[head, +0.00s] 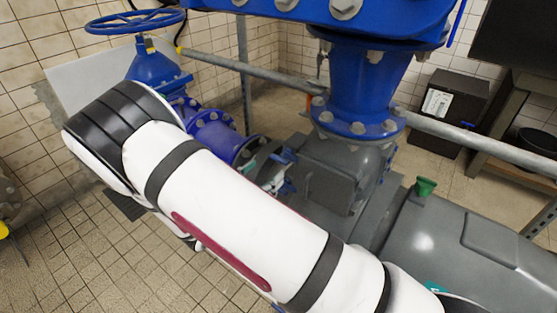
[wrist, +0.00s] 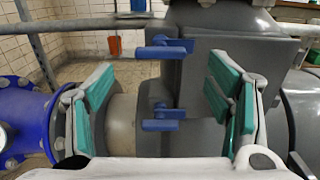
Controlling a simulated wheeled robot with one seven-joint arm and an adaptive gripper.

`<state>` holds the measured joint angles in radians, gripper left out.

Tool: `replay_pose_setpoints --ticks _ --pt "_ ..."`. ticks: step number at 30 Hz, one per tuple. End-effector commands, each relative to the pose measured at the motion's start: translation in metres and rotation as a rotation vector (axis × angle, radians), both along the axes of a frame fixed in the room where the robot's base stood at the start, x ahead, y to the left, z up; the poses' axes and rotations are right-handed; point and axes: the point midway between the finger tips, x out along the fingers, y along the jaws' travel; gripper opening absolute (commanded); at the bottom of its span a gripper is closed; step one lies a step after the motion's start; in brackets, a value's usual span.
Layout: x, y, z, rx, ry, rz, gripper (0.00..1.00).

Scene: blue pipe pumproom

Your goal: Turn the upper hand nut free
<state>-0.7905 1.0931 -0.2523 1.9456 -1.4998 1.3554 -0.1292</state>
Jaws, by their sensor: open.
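The upper hand nut (wrist: 165,50) is a blue winged handle with a grey stud end, on the front of the grey pump housing in the wrist view. A similar lower hand nut (wrist: 164,124) sits below it. My gripper (wrist: 161,78) is open, its teal-padded fingers to the left and right of the nuts in the picture. Nothing is held between the pads. The upper nut appears near fingertip height, slightly above the middle of the gap; its depth from the fingertips is unclear. In the head view, my arm partly hides the gripper and the blue nuts (head: 286,157).
A blue flanged pipe (wrist: 25,120) stands close on the left. The grey pump housing (head: 330,170) is behind the nuts, with a large grey casing (head: 450,235) to its right. A grey rail (head: 285,75) runs behind. Tiled floor is free at the front left.

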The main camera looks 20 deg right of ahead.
Motion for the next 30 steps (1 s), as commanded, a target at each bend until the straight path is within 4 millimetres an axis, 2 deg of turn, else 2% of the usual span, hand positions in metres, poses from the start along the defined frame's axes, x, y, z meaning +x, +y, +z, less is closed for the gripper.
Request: replay_pose_setpoints --ticks 1,6,12,24,25,30 --pt "0.006 -0.010 -0.001 0.001 0.001 -0.003 0.73" --pt "0.024 -0.034 -0.001 0.001 0.001 -0.002 0.73" --pt "0.038 -0.053 0.000 0.001 0.000 -0.002 0.73" --pt "0.043 -0.059 0.000 0.001 0.000 0.000 0.73" --pt "0.043 -0.059 0.000 0.001 0.001 0.000 0.71" --pt "0.043 -0.059 0.000 0.001 0.001 0.000 0.33"
